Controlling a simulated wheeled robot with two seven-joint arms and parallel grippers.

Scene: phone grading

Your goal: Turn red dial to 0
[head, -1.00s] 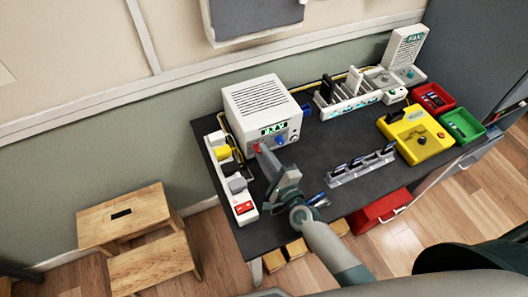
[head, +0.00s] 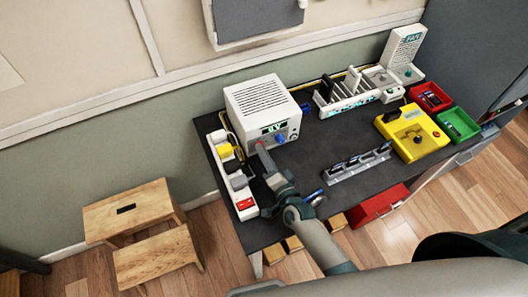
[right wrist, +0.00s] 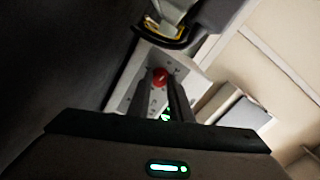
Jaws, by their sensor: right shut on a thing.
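The white power supply box (head: 265,105) stands at the back left of the dark table. Its front has a green display (head: 272,128), a blue dial (head: 280,138) and the red dial (head: 261,144). In the head view the red dial is mostly hidden by my right gripper (head: 262,150). In the right wrist view the red dial (right wrist: 160,77) sits between the two fingertips of my right gripper (right wrist: 162,88), which is shut on it. The display seems to read 0 V, but it is small. My left gripper is not in view.
A white power strip (head: 228,165) with a red switch lies along the left table edge. A grey phone rack (head: 357,168), a white slotted stand (head: 345,100), a yellow box (head: 412,133), and red (head: 428,95) and green (head: 458,124) bins stand to the right.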

